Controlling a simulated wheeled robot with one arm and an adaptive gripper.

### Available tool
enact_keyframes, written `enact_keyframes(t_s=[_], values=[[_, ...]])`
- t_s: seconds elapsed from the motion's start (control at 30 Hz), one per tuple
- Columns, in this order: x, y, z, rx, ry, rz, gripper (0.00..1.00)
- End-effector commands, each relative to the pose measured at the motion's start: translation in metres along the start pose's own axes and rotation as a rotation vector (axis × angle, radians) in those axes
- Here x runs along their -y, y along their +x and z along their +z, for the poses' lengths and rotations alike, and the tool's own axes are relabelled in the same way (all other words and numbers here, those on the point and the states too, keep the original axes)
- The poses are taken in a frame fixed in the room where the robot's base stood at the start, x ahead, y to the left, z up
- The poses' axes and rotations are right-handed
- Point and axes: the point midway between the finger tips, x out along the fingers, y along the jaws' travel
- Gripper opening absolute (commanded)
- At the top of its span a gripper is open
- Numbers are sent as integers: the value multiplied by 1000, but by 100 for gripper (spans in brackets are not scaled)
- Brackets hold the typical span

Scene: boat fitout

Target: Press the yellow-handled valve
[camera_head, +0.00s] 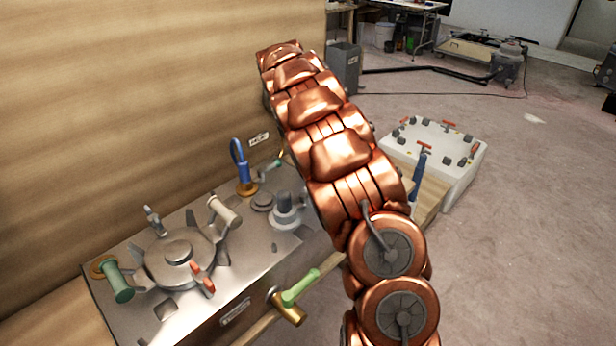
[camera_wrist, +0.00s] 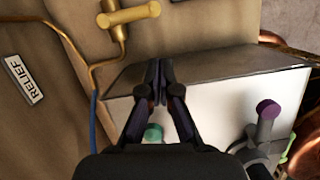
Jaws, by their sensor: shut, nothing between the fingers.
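The yellow-handled valve (camera_wrist: 128,16) shows at the top of the wrist view. It has a yellow bar handle on a brass-coloured body, beside the wooden panel. My gripper (camera_wrist: 158,68) is shut and empty, its fingertips below and to the right of the valve in the picture. A gap shows between the fingertips and the valve; I cannot tell the depth between them. In the head view I cannot make out the yellow handle, and my copper arm hides part of the scene and the gripper.
A metal box (camera_head: 215,268) carries a round hatch (camera_head: 178,252), a blue-handled valve (camera_head: 241,165) and a green handle (camera_head: 300,288). In the wrist view a purple knob (camera_wrist: 268,109), a teal knob (camera_wrist: 153,133) and a RELIEF label (camera_wrist: 24,80) show. A white crate (camera_head: 462,170) stands right; floor beyond is open.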

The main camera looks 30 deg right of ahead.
Motion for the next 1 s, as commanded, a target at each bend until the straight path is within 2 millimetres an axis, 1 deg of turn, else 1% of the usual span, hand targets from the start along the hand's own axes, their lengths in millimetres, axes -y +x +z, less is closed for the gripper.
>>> enact_keyframes(t_s=[0.03, 0.07, 0.2, 0.63, 0.77, 0.87, 1.0], values=[[-6, 11, 2, -5, -41, 3, 0], [-10, 16, 2, -7, -64, 6, 0], [-20, 24, 5, -10, -138, 21, 0], [-23, 27, 5, -11, -161, 23, 0], [-22, 33, 5, -12, -161, 21, 0], [-22, 45, 5, -14, -160, 18, 0], [-22, 68, 5, -15, -159, 17, 0]])
